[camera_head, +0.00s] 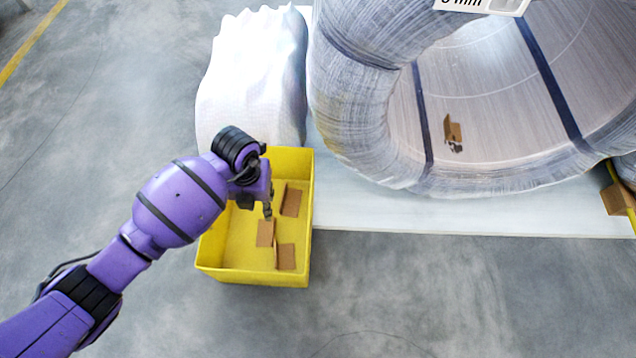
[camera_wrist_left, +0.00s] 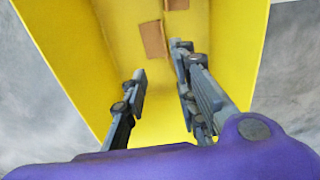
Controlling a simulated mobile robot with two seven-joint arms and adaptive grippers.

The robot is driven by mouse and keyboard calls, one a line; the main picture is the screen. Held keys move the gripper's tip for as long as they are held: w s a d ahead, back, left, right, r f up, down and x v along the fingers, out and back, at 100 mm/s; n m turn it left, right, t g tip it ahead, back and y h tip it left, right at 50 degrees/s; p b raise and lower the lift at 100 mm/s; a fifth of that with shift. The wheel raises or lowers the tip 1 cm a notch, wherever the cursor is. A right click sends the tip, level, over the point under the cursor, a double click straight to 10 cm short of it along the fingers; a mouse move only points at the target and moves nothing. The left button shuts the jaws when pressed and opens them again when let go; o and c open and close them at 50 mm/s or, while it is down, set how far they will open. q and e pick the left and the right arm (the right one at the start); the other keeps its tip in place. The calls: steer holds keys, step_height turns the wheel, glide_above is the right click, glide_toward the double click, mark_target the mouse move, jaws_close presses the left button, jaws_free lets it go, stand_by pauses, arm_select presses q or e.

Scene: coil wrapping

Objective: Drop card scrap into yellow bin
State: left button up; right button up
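The yellow bin (camera_head: 305,225) stands on the floor left of the pallet and fills much of the left wrist view (camera_wrist_left: 60,45). Several brown card pieces lie in it: an upper one (camera_head: 292,200), a middle one (camera_head: 265,234) and a lower one (camera_head: 286,257). One card piece shows on the bin's bottom in the left wrist view (camera_wrist_left: 154,40). My left gripper (camera_head: 267,208) is over the bin. Its fingers (camera_wrist_left: 160,80) are apart, with no card seen held between them. My right gripper is not in view.
A large film-wrapped coil (camera_head: 350,110) lies on a white base (camera_head: 450,220). Another brown card piece (camera_head: 453,129) shows inside the coil, beside a small dark item. A brown piece (camera_head: 616,199) is at the right edge. A white wrapped bundle (camera_head: 255,80) stands behind the bin.

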arm_select(q)
step_height(320, 180, up, 12)
stand_by(0.6)
stand_by(0.4)
